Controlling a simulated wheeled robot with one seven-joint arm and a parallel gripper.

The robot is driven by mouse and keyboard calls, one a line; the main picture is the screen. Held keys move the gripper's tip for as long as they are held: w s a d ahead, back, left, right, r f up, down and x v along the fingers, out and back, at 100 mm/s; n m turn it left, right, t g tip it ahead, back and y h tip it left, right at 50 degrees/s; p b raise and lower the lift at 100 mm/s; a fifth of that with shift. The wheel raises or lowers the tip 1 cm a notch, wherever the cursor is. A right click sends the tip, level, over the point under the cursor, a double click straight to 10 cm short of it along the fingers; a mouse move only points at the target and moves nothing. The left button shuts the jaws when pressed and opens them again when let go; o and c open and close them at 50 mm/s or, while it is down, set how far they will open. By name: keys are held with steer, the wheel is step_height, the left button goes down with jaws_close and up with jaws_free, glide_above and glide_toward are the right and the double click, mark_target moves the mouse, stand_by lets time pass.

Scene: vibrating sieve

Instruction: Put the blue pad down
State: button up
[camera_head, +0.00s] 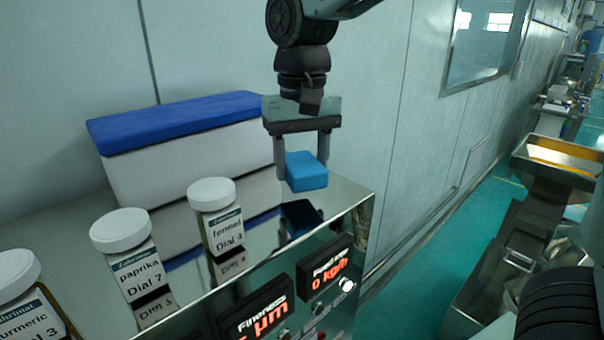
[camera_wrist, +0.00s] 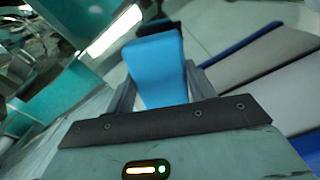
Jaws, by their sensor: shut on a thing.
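The blue pad (camera_head: 306,171) is a small light-blue block. My gripper (camera_head: 302,172) is shut on it, with one finger on each side. In the head view the pad hangs above the right end of the shiny metal top (camera_head: 262,192), with its reflection below it and a gap between. The wrist view also shows the blue pad (camera_wrist: 157,68) between the fingers of my gripper (camera_wrist: 155,90). The pad's underside is hidden.
A white box with a dark-blue lid (camera_head: 180,120) stands at the back left. Jars labelled fennel (camera_head: 216,215), paprika (camera_head: 125,255) and turmeric (camera_head: 30,305) stand along the front left. A panel with red displays (camera_head: 325,270) faces the front. Metal around the pad is clear.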

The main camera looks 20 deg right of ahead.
mark_target(302, 161)
steer(key=shift+f+p, duration=0.35)
steer(key=shift+f, duration=1.3)
steer(key=shift+f, duration=0.1)
steer(key=o, duration=0.9)
step_height(302, 161, up, 12)
steer(key=shift+r+b, duration=0.15)
steer(key=shift+b, duration=1.05)
